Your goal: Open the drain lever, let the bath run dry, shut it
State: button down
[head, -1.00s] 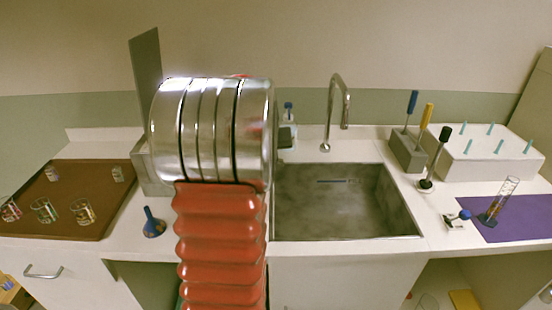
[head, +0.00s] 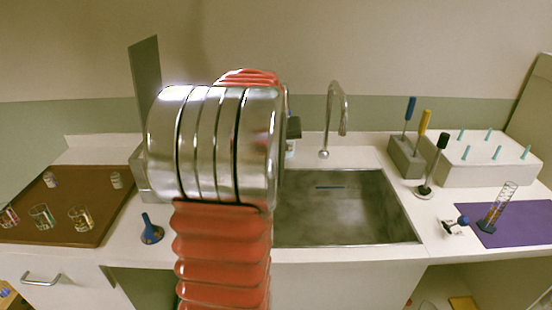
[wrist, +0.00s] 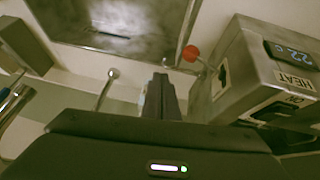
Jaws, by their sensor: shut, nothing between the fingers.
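The bath (wrist: 262,70) is a steel box with a "22°C" display and a HEAT label, at the right of the wrist view. The drain lever has a red ball knob (wrist: 191,53) beside the bath's corner, close to the sink rim. My gripper (wrist: 160,82) is shut and empty, pointing toward the sink side, apart from the red knob and left of it. In the head view my arm hides most of the bath; only a grey strip of its side (head: 142,180) shows. The lever and the water inside are hidden there.
The sink (head: 345,215) with its curved tap (head: 335,120) is right of my arm. An upright grey panel (head: 146,80) stands at the bath. A screwdriver block (head: 405,157) stands right.

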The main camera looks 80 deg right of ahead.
jog(key=s+a+r, duration=0.3)
jog(key=r, duration=0.2)
jog(key=shift+s, duration=0.4)
jog(key=shift+r, duration=0.1)
dwell(0.3)
jog(key=w+a+n+t+y, duration=0.1)
jog(key=w+a+n, duration=0.2)
jog(key=w+a, duration=0.7)
jog(key=w+a+n+t, duration=0.25)
jog(key=w+a, duration=0.35)
jog(key=w, duration=0.8)
jog(key=w+a+n+y, duration=0.15)
jog(key=w+a, duration=0.25)
jog(key=a, duration=0.4)
jog(key=w+a+n+y, duration=0.1)
jog(key=w+a+n, duration=0.25)
jog(key=a, duration=0.55)
jog(key=s+a+f+n+t+y, duration=0.1)
jog(key=a+f+n, duration=0.1)
jog(key=a, duration=1.2)
jog(key=s+a+f+n+t+y, duration=0.1)
jog(key=a+f+n, duration=0.1)
jog(key=a, duration=1.2)
jog(key=shift+n+y, duration=0.35)
jog(key=shift+n, duration=0.3)
jog(key=shift+s+t, duration=0.1)
jog(key=shift+t, duration=0.15)
